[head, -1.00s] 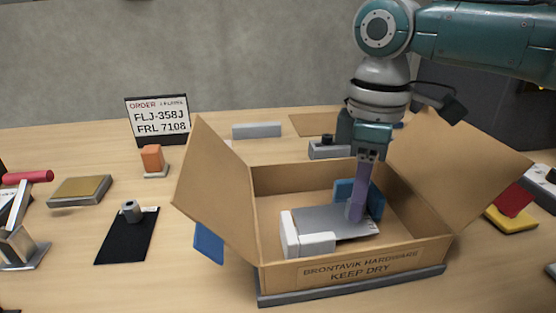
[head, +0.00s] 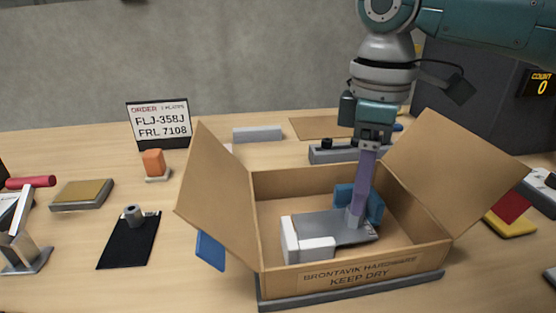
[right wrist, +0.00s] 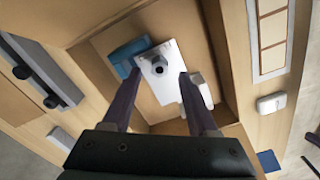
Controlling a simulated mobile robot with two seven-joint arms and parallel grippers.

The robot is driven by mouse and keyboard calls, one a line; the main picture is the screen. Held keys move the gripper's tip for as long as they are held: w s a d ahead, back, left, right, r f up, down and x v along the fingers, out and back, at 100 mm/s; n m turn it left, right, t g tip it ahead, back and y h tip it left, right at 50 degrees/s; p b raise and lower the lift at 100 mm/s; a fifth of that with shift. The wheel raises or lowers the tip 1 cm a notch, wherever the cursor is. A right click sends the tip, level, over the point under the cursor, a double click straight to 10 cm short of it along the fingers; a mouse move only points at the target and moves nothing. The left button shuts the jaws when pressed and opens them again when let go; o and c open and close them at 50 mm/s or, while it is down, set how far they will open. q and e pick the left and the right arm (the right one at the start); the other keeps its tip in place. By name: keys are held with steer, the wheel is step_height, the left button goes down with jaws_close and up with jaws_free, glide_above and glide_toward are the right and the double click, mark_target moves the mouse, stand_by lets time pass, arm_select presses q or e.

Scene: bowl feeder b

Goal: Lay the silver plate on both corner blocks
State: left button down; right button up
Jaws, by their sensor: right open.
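The silver plate (head: 325,227) lies inside the cardboard box, between the white corner block (head: 304,240) and the blue corner block (head: 375,205). A grey knob stands up from the plate; it shows well in the right wrist view (right wrist: 157,65). There the plate (right wrist: 172,92) reaches close to the blue block (right wrist: 128,56) and the white block (right wrist: 204,92). I cannot tell whether it rests on both. My right gripper (head: 356,207) is just above the knob, its purple fingers open and apart on either side in the right wrist view. My left gripper is out of view.
The open cardboard box (head: 350,278) surrounds the plate; its flaps (head: 215,195) stand up at left and right. A grey fixture (head: 335,152) sits behind it. A black mat (head: 128,240) with a small grey cylinder and an orange block (head: 153,162) lie left of the box.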

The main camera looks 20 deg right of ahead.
step_height(320, 180, up, 9)
steer(key=p, duration=0.1)
stand_by(0.3)
